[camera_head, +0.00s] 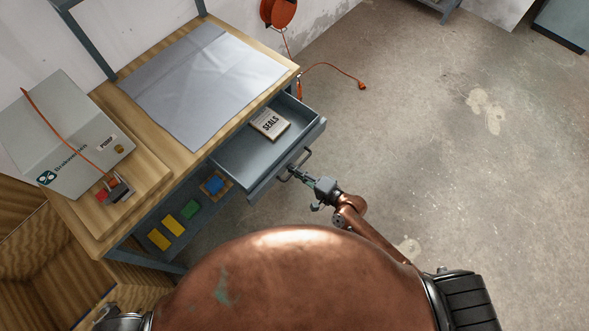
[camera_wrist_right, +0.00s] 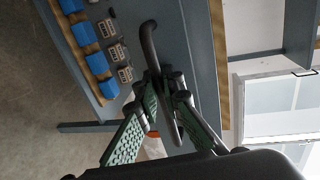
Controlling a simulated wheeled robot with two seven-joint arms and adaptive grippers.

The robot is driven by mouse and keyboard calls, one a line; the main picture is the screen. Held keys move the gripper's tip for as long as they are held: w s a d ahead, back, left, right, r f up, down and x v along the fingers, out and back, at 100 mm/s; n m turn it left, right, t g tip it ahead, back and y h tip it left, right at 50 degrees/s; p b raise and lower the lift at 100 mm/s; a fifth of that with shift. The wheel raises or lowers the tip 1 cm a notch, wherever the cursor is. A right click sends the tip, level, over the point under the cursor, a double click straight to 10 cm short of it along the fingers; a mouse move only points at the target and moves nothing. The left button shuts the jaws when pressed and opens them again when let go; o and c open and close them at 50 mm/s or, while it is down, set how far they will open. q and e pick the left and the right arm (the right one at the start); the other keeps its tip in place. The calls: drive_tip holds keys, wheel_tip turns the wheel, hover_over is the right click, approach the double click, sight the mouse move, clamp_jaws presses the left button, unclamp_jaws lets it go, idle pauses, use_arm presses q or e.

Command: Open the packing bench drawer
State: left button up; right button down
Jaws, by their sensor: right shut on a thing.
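The packing bench drawer (camera_head: 240,160) is a grey metal drawer standing pulled out from under the wooden bench top. A box marked "SEALS" (camera_head: 270,123) lies inside it. A dark bar handle (camera_head: 300,165) is on its front; it also shows in the right wrist view (camera_wrist_right: 150,45). My right gripper (camera_head: 292,174) is at the handle, and in the right wrist view its green-padded fingers (camera_wrist_right: 165,90) are shut around the bar. My left gripper is not in view.
A grey sheet (camera_head: 200,80) covers part of the bench top. A grey box with an orange cord (camera_head: 65,140) stands at its left. Coloured blocks (camera_head: 190,208) sit on a lower shelf. An orange cable (camera_head: 335,68) lies on the floor. Open floor (camera_head: 430,150) is at the right.

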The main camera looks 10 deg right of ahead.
drive_tip(key=c, duration=2.3)
unclamp_jaws()
drive_tip(key=shift+c, duration=0.2)
drive_tip(key=v, duration=1.2)
